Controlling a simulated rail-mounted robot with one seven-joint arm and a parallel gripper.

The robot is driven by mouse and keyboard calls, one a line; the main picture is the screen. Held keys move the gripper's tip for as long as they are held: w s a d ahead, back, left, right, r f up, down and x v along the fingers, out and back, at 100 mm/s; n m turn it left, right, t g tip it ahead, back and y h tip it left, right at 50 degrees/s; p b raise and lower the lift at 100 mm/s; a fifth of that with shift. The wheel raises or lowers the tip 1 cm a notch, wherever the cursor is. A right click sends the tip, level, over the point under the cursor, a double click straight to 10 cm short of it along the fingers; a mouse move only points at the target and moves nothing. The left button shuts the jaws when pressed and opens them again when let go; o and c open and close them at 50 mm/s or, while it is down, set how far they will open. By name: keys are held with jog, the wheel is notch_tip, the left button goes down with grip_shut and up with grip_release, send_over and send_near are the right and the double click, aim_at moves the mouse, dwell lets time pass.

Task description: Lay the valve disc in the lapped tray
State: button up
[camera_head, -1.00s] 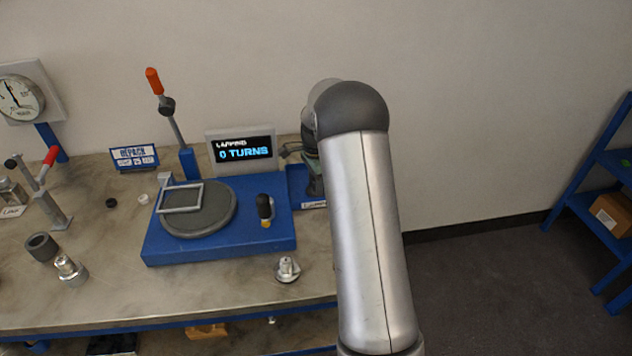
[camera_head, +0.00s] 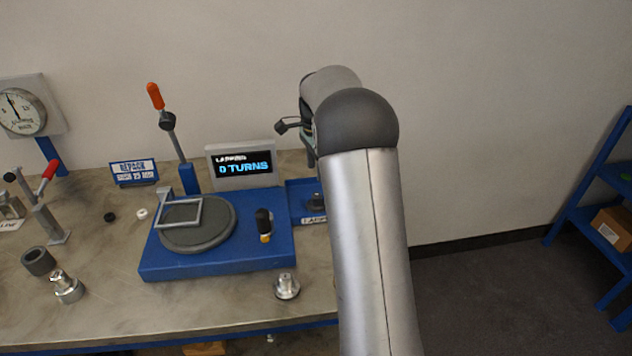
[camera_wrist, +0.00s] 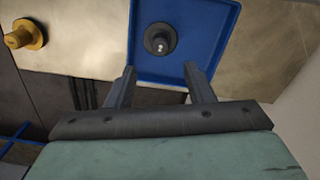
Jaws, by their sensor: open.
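The valve disc is a dark round piece with a short stem (camera_wrist: 160,39), resting on the floor of the blue lapped tray (camera_wrist: 222,12) in the wrist view. In the head view the disc (camera_head: 316,202) shows as a small dark shape in the tray (camera_head: 298,189), partly hidden by my arm. My gripper (camera_wrist: 160,78) is open and empty. In the wrist view its two fingers stand apart near the tray's edge, with the disc beyond them and clear of both. In the head view my arm hides most of the gripper.
Left of the tray stands a blue lapping base with a grey round plate (camera_head: 205,232), a black-handled knob (camera_head: 264,224) and a screen (camera_head: 243,164) reading 0 TURNS. A silver flanged part (camera_head: 287,287) stands in front. A yellow part (camera_wrist: 25,36) shows in the wrist view.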

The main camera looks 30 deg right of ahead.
jog(key=s+a+r+n, duration=0.2)
jog(key=s+a+n, duration=0.35)
jog(key=s, duration=0.25)
jog(key=s+a+r+n, duration=0.3)
jog(key=s+a+n, duration=0.1)
jog(key=s+a, duration=0.4)
jog(key=s+a+f+n, duration=0.2)
jog(key=s+f+n, duration=0.1)
jog(key=s, duration=0.6)
jog(key=s+a+f+n, duration=0.2)
jog(key=s+n, duration=0.4)
jog(key=s, duration=0.4)
jog(key=shift+f, duration=0.6)
jog(key=shift+w+a, duration=0.1)
